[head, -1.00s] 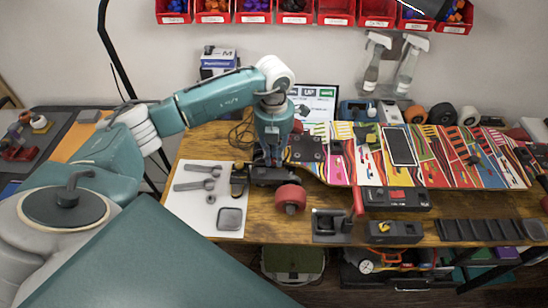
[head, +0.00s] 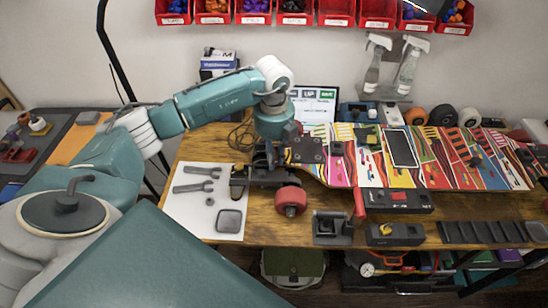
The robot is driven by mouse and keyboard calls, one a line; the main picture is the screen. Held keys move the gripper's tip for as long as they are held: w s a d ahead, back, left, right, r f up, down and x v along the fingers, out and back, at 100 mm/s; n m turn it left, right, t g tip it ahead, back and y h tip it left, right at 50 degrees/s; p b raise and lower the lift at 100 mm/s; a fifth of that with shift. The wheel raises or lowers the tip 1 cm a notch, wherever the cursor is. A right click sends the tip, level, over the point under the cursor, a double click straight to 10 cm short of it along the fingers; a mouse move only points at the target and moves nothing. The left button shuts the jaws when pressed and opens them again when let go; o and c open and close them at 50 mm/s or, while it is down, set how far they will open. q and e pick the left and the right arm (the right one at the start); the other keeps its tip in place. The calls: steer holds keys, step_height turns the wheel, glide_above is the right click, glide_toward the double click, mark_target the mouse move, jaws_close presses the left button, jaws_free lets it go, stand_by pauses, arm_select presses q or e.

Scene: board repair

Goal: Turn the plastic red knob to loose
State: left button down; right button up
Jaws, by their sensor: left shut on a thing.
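A rounded red part (head: 291,200), which looks like the red knob or a wheel, sits at the front left of the skateboard, beside a dark metal fixture (head: 262,176). My left gripper (head: 268,162) points down over that fixture, just behind the red part. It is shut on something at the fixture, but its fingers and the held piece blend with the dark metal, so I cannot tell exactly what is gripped. A bit of red also shows behind my left wrist, mostly hidden. My right gripper is out of view.
The patterned skateboard deck (head: 430,158) stretches to the right. A white sheet with wrenches (head: 205,222) lies to the left. Black holders (head: 395,234) line the table's front edge. Spray bottles (head: 407,66) and loose wheels (head: 442,115) stand at the back.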

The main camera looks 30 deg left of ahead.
arm_select(q)
steer(key=shift+w+r+n, duration=0.1)
steer(key=shift+n, duration=0.3)
steer(key=c, duration=1.9)
jaws_free()
steer(key=shift+c, duration=0.2)
step_height(320, 180, up, 12)
